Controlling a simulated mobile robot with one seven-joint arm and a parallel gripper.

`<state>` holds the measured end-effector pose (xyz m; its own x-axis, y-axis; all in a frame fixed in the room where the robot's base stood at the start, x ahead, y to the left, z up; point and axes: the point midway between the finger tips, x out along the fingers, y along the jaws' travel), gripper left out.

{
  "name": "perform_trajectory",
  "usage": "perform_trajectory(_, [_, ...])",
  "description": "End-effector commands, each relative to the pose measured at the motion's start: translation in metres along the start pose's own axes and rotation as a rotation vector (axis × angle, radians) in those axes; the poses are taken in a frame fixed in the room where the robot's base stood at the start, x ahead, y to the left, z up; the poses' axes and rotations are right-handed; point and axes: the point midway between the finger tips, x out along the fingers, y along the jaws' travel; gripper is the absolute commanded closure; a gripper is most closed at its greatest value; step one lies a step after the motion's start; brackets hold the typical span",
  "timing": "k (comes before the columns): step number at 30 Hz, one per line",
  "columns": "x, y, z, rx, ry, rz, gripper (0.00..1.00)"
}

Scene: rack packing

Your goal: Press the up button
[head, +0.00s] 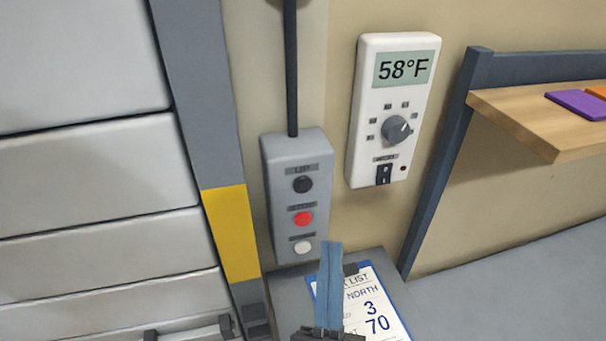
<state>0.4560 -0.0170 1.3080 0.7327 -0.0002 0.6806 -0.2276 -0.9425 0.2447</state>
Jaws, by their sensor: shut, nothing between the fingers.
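A grey button box (280,205) is on the wall beside the door frame. It has a black button (303,184) at the top, a red button (302,218) in the middle and a white button (302,247) at the bottom. Each has a small dark label above it, too small to read surely, so I cannot tell from lettering which is up. My gripper (331,246) has blue fingers, pressed together and empty. In the picture its tips are just right of and level with the white button. I cannot tell how far from the wall they are.
A white thermostat (366,120) reading 58°F hangs to the right. A clipboard (385,305) lies on a grey surface (285,290) below, partly behind my gripper. A wooden shelf (530,120) juts out at right. A panelled door (90,170) fills the left.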

Motion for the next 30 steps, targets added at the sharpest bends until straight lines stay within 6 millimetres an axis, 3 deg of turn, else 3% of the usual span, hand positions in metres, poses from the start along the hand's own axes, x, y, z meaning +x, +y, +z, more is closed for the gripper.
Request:
perform_trajectory(11, [0.007,-0.005,0.006,0.002,0.002,0.001,1.0])
perform_trajectory(22, [0.043,-0.031,0.031,0.002,0.003,0.001,1.0])
perform_trajectory(30, [0.058,-0.043,0.044,0.002,0.001,0.001,1.0])
